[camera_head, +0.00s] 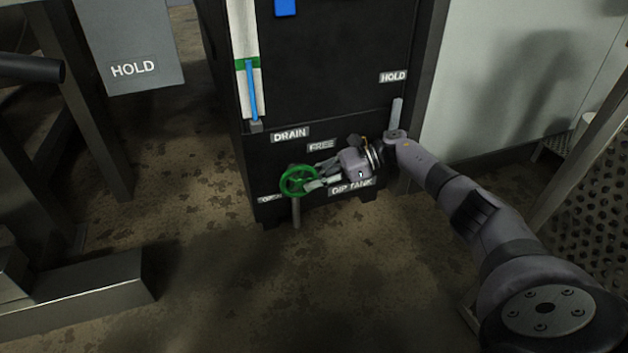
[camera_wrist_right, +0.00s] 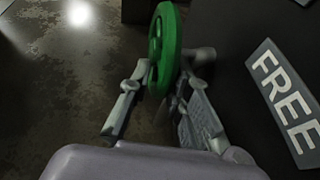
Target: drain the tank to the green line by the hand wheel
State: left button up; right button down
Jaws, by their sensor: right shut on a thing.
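The green hand wheel (camera_head: 298,181) is on the low front of the black dip tank (camera_head: 335,60), under the DRAIN label (camera_head: 290,135). My right gripper (camera_head: 318,178) is shut on the wheel's rim from the right. In the right wrist view the wheel (camera_wrist_right: 163,45) stands edge-on between the two fingers (camera_wrist_right: 165,85). The blue column (camera_head: 253,95) rises from the gauge's foot to about the green line; the exact gap is too small to tell. My left gripper is not in view.
A FREE label (camera_head: 321,145) and a DIP TANK label (camera_head: 351,188) are beside my right gripper. A HOLD plate (camera_head: 135,70) hangs at upper left. A grey metal beam (camera_head: 80,280) lies at lower left. A perforated panel (camera_head: 585,225) is at right. The floor before the tank is clear.

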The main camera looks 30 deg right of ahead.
jog(key=c, duration=1.7)
grip_release()
jog(key=shift+w+d+r, duration=0.1)
jog(key=shift+w+d, duration=0.1)
jog(key=shift+w, duration=0.05)
jog(key=shift+o, duration=0.7)
jog(key=shift+a, duration=0.1)
jog(key=shift+s, duration=0.1)
jog(key=v, duration=1.2)
jog(key=shift+s, duration=0.15)
